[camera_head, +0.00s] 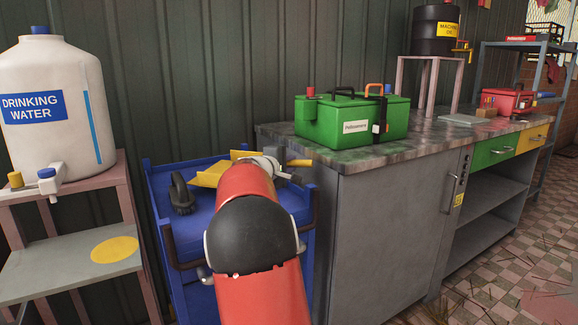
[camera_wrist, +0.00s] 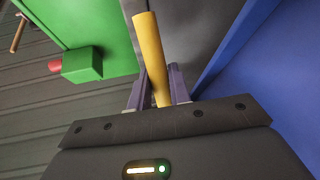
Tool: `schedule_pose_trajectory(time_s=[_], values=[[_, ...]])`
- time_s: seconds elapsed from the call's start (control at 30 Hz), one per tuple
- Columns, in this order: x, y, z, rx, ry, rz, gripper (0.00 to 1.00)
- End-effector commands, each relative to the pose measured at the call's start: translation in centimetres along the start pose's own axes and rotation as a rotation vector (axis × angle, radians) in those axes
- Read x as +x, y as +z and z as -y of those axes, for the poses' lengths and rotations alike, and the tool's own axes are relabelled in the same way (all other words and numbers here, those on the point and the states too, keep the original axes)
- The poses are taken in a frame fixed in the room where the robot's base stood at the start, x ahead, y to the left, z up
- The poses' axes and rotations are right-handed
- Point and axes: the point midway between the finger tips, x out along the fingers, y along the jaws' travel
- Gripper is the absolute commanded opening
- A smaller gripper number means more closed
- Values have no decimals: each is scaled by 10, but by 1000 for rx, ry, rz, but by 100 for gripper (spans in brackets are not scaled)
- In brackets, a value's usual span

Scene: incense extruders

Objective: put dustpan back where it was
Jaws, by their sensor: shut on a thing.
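The yellow dustpan (camera_head: 209,177) is at the blue cart, its pan over the cart's top at the left of my gripper. Its handle end (camera_head: 300,163) sticks out to the right. My gripper (camera_head: 284,176) is shut on the handle. In the wrist view the yellow handle (camera_wrist: 150,50) stands between the two fingers of my gripper (camera_wrist: 158,92), and the pan is out of that view. My red arm hides part of the dustpan and cart. I cannot tell whether the pan touches the cart top.
The blue cart (camera_head: 185,275) holds a dark object (camera_head: 181,195) at its left. A grey workbench (camera_head: 375,235) with a green toolbox (camera_head: 340,131) stands close on the right. A stand (camera_head: 60,283) with a water container (camera_head: 55,105) is on the left. A corrugated wall (camera_head: 235,60) is behind.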

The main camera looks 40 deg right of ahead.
Motion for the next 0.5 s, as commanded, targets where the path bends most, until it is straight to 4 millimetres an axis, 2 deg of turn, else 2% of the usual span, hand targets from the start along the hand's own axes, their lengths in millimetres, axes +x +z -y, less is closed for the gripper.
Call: schedule_pose_trajectory(time_s=[0.3, 0.33, 0.47, 0.5], values=[[1, 0, 4, 1, 1, 0, 0], [1, 0, 3, 0, 0, 0, 23], [0, 0, 2, 0, 0, 0, 40], [0, 0, 2, 0, 0, 1, 41]])
